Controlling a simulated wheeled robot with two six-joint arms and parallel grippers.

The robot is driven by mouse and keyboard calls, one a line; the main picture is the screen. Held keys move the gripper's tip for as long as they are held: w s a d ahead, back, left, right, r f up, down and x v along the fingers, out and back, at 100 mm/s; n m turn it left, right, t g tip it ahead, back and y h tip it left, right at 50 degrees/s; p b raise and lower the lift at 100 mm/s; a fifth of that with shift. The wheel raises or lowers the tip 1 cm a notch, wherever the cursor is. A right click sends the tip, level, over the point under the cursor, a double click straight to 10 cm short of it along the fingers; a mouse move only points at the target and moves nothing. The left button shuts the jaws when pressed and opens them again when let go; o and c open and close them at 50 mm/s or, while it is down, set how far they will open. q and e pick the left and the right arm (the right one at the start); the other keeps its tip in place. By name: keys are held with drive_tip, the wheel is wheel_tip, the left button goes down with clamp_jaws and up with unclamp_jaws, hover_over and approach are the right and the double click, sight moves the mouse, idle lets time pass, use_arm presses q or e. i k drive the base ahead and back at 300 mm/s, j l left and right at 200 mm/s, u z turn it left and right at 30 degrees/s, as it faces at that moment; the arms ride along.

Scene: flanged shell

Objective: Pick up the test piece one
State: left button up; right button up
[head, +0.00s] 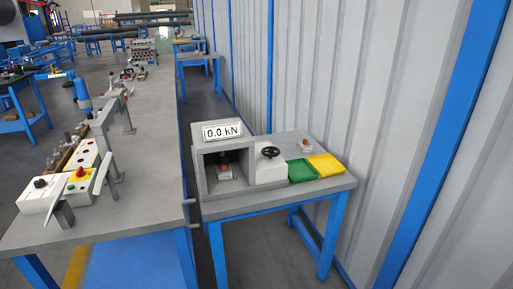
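A small grey and reddish piece (305,147) sits on the small table's grey top (335,184), behind the green and yellow trays. Another small reddish piece (225,172) sits inside the open chamber of a grey testing machine (247,130). I cannot tell which of them is test piece one; any labels are too small to read. The machine's display (222,131) reads 0.0 kN. Neither of my grippers is in view.
A green tray (301,171) and a yellow tray (326,165) lie right of the machine's black handwheel (270,152). A long grey workbench (150,165) with control boxes (72,186) stands left. A corrugated wall (400,110) bounds the right. Floor shows between the tables.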

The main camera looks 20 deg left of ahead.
sight(223, 172)
drive_tip(key=k+j, duration=0.1)
drive_tip(key=j, duration=0.45)
drive_tip(key=k+j, duration=0.1)
drive_tip(key=j, duration=0.45)
drive_tip(key=k+j, duration=0.1)
drive_tip(key=j, duration=0.5)
